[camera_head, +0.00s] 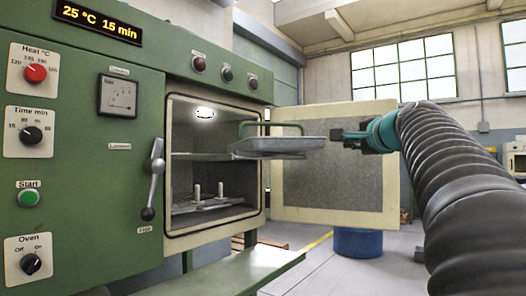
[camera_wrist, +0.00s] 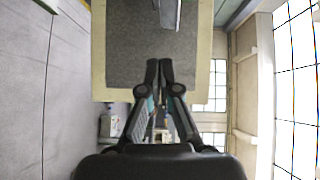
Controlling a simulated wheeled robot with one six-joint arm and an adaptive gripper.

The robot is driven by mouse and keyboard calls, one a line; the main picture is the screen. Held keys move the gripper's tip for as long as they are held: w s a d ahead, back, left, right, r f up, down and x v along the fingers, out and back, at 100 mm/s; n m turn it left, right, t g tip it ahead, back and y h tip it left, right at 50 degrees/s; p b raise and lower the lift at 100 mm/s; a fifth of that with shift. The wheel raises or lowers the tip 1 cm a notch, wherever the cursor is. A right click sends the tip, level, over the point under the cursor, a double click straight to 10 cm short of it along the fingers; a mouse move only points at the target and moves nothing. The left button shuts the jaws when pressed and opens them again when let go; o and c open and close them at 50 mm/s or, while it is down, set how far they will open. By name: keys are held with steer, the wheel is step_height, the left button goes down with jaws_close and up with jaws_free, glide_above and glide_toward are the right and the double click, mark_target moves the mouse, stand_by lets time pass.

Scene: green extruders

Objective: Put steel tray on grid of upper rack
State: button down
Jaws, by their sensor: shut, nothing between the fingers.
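The steel tray (camera_head: 285,149) is a shallow grey pan with a green handle (camera_head: 272,124) above it. In the head view it sticks out of the open oven chamber, its left end at the level of the upper rack (camera_head: 202,156). Whether it rests fully on the rack grid cannot be told. My gripper (camera_head: 338,135) is to the right of the tray, shut and empty, with its fingertips near the tray's right end. In the wrist view my gripper (camera_wrist: 166,64) shows its two fingers together, and a grey piece, likely the tray (camera_wrist: 169,12), is at the top edge.
The oven door (camera_head: 335,190) stands open behind my gripper. A lower shelf (camera_head: 212,203) in the chamber carries small upright pegs. A lever handle (camera_head: 153,180) and the control panel are at left. A green ledge (camera_head: 235,275) juts out below. A blue drum (camera_head: 357,242) stands behind the door.

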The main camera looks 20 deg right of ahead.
steer(key=d+r, duration=0.1)
steer(key=d, duration=0.1)
steer(key=p, duration=0.2)
glide_toward(321, 141)
steer(key=w+d, duration=0.3)
steer(key=w+a, duration=0.1)
steer(key=w, duration=0.2)
steer(key=shift+a+f+m, duration=0.1)
steer(key=shift+a+m, duration=0.2)
steer(key=shift+a, duration=0.1)
steer(key=shift+w+a, duration=0.3)
